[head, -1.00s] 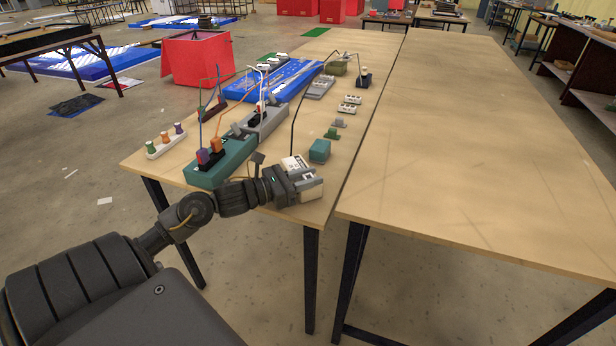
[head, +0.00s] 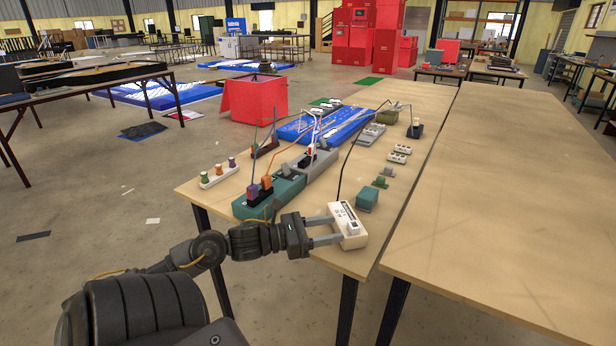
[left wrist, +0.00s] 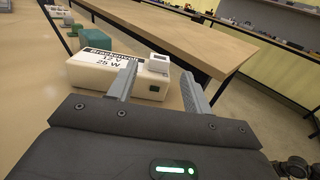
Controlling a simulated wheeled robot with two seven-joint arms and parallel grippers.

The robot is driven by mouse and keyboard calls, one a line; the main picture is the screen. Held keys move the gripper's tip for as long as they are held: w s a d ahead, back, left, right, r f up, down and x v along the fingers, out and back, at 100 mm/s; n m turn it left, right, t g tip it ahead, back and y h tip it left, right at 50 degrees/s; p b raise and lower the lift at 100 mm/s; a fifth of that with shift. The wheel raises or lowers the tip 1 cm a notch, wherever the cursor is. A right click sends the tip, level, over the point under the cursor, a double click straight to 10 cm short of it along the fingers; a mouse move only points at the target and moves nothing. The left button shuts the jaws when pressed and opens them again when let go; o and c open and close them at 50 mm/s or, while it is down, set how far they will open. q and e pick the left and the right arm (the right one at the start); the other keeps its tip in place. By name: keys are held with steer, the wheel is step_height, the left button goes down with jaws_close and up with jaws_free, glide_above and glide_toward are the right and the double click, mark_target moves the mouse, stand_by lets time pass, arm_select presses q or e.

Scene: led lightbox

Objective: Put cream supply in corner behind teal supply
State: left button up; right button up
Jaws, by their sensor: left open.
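The cream supply (head: 347,228) is a block with a printed label and lies at the table's near end. It also shows in the left wrist view (left wrist: 95,72), its label reading 12 V 25 W. My left gripper (head: 325,231) is open, its two fingers pointing at the cream supply's left side, tips at or very near it; contact is unclear. The long teal supply (head: 285,189) lies to the left and farther back, with purple and orange plugs on it. A small teal block (head: 367,198) sits just behind the cream supply. My right gripper is not in view.
A grey supply (head: 320,160) adjoins the teal one, with cables rising from both. A white strip with coloured knobs (head: 219,175) lies at the left edge. Small green and white parts line the right side. A second table (head: 490,200) stands right across a narrow gap, its top clear.

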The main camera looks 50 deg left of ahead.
arm_select(q)
steer(key=v, duration=0.4)
steer(key=shift+s+a, duration=0.3)
steer(key=shift+s, duration=0.25)
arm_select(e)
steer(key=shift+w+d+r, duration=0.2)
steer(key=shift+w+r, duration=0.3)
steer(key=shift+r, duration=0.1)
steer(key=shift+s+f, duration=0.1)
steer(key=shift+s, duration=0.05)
